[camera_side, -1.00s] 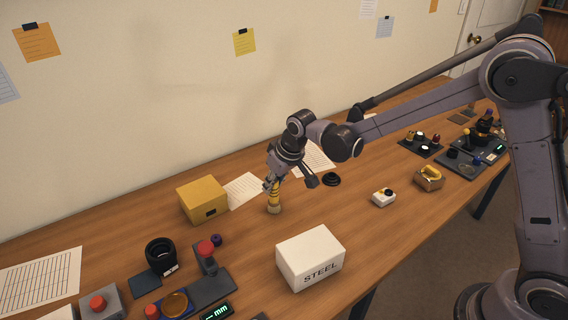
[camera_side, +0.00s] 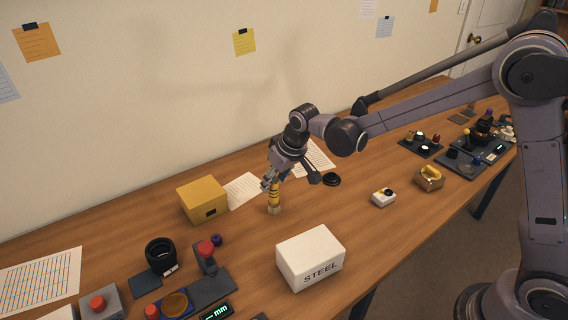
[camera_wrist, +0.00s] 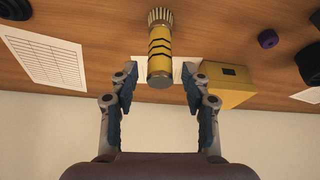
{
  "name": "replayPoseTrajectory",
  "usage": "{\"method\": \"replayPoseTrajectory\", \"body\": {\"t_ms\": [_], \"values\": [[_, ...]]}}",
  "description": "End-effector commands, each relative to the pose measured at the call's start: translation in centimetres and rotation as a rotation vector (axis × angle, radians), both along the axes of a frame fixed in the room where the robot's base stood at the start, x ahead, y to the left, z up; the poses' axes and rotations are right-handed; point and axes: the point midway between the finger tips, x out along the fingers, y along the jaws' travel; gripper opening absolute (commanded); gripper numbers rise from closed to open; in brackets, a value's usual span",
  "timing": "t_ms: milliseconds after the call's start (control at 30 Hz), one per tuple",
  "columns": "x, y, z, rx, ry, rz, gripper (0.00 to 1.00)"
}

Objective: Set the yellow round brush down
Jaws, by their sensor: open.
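The yellow round brush (camera_side: 274,196) stands upright on the wooden table, bristle end down, with dark bands around its body. In the wrist view the brush (camera_wrist: 160,52) lies between and beyond the fingertips, its pale bristles farthest away. My gripper (camera_side: 270,182) is just above the brush's top end in the side view. In the wrist view my gripper (camera_wrist: 159,82) is open, with a gap between each finger and the brush. Nothing is held.
A yellow box (camera_side: 203,200) stands left of the brush, with a paper sheet (camera_side: 244,189) behind. A white box marked STEEL (camera_side: 310,258) stands in front. A black lens part (camera_side: 161,256) and a red-topped device (camera_side: 207,262) are front left. Table around the brush is clear.

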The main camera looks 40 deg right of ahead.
Motion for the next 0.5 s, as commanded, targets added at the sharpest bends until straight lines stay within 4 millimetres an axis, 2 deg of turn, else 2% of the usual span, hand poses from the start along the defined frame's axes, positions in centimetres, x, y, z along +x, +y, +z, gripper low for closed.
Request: {"method": "replayPoseTrajectory", "body": {"t_ms": [300, 500], "values": [[-2.2, -0.3, 5.2, 0.0, 0.0, 0.0, 0.48], [-3.4, -0.5, 8.0, 0.0, 0.0, 0.0, 0.48]]}}
